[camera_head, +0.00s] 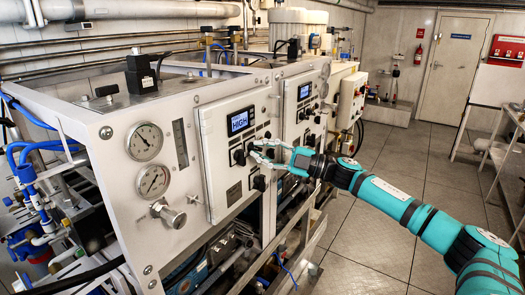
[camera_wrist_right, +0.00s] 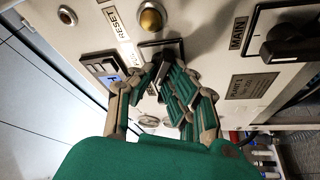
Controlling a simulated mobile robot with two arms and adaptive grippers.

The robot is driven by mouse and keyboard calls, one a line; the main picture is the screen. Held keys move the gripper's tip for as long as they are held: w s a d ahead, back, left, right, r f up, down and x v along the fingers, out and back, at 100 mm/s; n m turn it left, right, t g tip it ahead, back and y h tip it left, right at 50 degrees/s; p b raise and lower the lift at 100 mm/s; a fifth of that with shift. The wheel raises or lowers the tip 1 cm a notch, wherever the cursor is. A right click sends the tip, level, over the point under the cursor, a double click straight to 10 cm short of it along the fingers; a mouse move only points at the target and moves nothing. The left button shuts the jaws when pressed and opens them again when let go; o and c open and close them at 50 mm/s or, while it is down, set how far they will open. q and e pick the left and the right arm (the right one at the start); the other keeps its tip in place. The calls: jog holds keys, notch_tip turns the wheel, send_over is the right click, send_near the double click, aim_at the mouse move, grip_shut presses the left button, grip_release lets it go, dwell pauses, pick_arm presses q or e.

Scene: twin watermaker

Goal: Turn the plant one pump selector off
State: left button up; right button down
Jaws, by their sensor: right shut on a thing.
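The plant one panel (camera_head: 222,185) is a pale door on the front of the left white cabinet, with a lit blue display (camera_head: 239,122) that reads HIGH. My right gripper (camera_head: 256,152) reaches it from the right, at the row of black controls below the display. In the right wrist view my right gripper (camera_wrist_right: 165,76) is shut on a small black selector (camera_wrist_right: 168,55). The fingers hide much of the selector, so its exact setting cannot be read. Another black selector (camera_head: 239,157) sits just left of the gripper. My left gripper is not in view.
A large black MAIN switch (camera_wrist_right: 285,42) sits beside the held selector, and it also shows below my gripper in the head view (camera_head: 259,183). A brass-coloured round button (camera_wrist_right: 151,17) is close to the fingers. Pressure gauges (camera_head: 145,141) are at left. The floor (camera_head: 375,235) at right is clear.

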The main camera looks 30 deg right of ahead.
jog(key=c, duration=1.4)
grip_release()
jog(key=shift+a, duration=0.1)
jog(key=shift+o, duration=0.2)
jog(key=shift+s+d+f, duration=0.15)
jog(key=shift+s+d, duration=0.1)
jog(key=shift+d, duration=0.05)
jog(key=v, duration=1.1)
jog(key=shift+s+d, duration=0.1)
